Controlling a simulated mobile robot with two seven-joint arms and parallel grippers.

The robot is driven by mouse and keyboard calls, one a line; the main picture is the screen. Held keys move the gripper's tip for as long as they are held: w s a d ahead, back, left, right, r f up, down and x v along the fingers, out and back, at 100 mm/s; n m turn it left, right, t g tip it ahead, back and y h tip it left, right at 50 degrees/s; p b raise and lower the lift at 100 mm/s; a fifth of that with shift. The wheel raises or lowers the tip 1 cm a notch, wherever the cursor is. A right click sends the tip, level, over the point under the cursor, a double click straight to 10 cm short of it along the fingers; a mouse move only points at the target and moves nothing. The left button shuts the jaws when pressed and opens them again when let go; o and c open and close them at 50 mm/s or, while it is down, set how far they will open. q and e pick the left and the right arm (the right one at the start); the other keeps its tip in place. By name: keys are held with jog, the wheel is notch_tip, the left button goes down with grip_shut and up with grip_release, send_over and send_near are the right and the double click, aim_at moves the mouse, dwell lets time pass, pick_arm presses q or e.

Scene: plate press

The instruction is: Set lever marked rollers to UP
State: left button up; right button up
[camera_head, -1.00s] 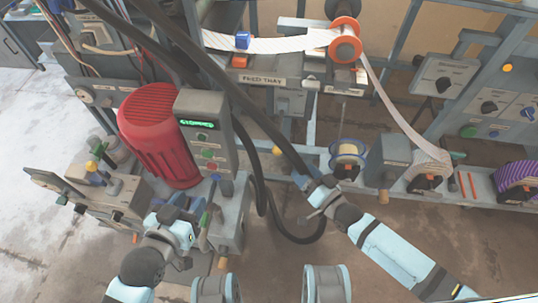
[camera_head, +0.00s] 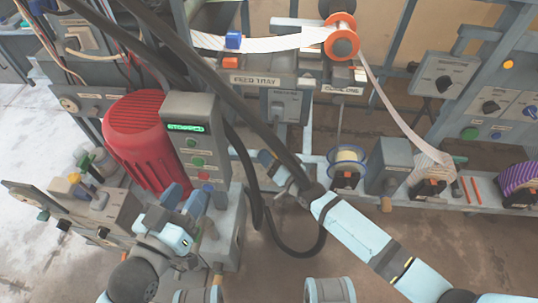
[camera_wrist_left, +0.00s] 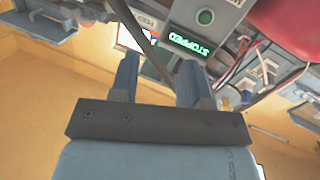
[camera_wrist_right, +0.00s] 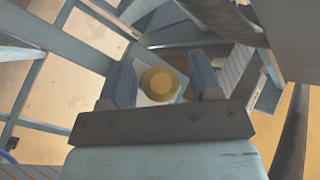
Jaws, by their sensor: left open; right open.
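No lever label reading rollers is legible to me. A round yellow knob (camera_wrist_right: 160,82) sits between the fingers of my right gripper (camera_wrist_right: 163,75) in the right wrist view, with gaps on both sides. I cannot tell if it is the rollers lever. In the head view my right gripper (camera_head: 274,165) is below the feed tray (camera_head: 262,80), by the black hoses. My left gripper (camera_head: 184,198) is open and empty in front of the control box (camera_head: 198,130) reading STOPPED. In the left wrist view a dark rod (camera_wrist_left: 150,48) passes beyond the left fingers (camera_wrist_left: 157,70).
A red motor (camera_head: 145,140) stands left of the control box. A bench with small levers (camera_head: 80,205) lies at the left. Thick black hoses (camera_head: 250,108) cross the middle.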

pick_arm(q)
jog(key=shift+d+r, duration=0.1)
jog(key=shift+r, duration=0.3)
pick_arm(e)
jog(key=shift+w+a, duration=0.4)
jog(key=shift+w, duration=0.1)
